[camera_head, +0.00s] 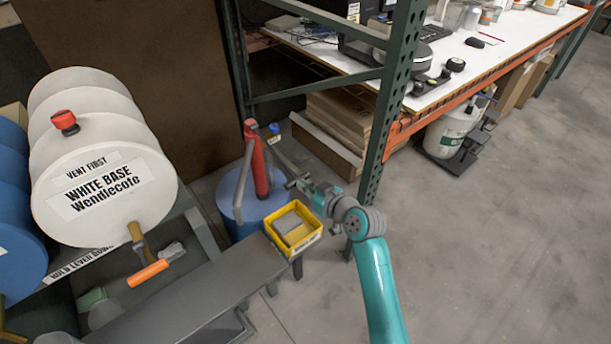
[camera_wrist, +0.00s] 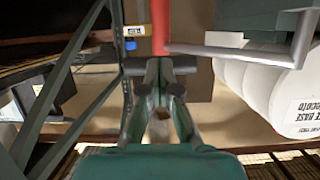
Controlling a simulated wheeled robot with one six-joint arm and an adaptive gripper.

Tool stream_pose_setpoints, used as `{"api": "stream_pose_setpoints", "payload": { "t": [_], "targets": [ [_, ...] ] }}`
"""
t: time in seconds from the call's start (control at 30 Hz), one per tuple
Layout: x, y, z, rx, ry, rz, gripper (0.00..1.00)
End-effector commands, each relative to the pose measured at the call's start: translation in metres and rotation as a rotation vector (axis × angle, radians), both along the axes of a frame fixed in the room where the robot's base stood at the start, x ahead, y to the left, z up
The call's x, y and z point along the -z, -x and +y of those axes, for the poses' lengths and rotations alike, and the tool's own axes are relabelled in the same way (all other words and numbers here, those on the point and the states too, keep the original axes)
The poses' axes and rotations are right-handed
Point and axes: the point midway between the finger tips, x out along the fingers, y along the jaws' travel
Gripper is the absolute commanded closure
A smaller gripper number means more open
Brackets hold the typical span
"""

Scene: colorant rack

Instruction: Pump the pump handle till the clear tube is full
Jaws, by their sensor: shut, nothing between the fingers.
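A red pump (camera_head: 258,165) stands upright on a blue drum (camera_head: 228,195), with a grey bent spout (camera_head: 243,180) on its left. A grey pump handle (camera_head: 283,163) slopes down to the right towards my gripper (camera_head: 298,183). In the wrist view, the red pump column (camera_wrist: 161,25) rises beyond my gripper (camera_wrist: 163,82). My fingers are shut with nothing held. A short grey crossbar (camera_wrist: 188,63) lies across the view at the fingertips; I cannot tell whether they touch it. I cannot make out the clear tube or its level.
A yellow bin (camera_head: 312,240) sits below my gripper, at the end of a grey bench (camera_head: 190,305). White drums (camera_head: 105,180) are racked at left. Open floor lies to the right.

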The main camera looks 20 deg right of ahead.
Motion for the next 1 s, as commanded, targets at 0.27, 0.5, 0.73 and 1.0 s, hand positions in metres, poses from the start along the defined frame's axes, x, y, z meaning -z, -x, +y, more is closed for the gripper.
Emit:
{"api": "stream_pose_setpoints", "payload": {
  "t": [0.27,0.5,0.73,1.0],
  "targets": [
    [0.018,-0.003,0.001,-0.001,0.000,0.003,1.00],
    [0.021,-0.004,0.002,-0.001,0.000,0.005,1.00],
    [0.021,-0.004,0.002,-0.002,0.001,0.007,1.00],
    [0.022,-0.003,0.002,-0.001,0.000,0.008,1.00]
  ]
}}
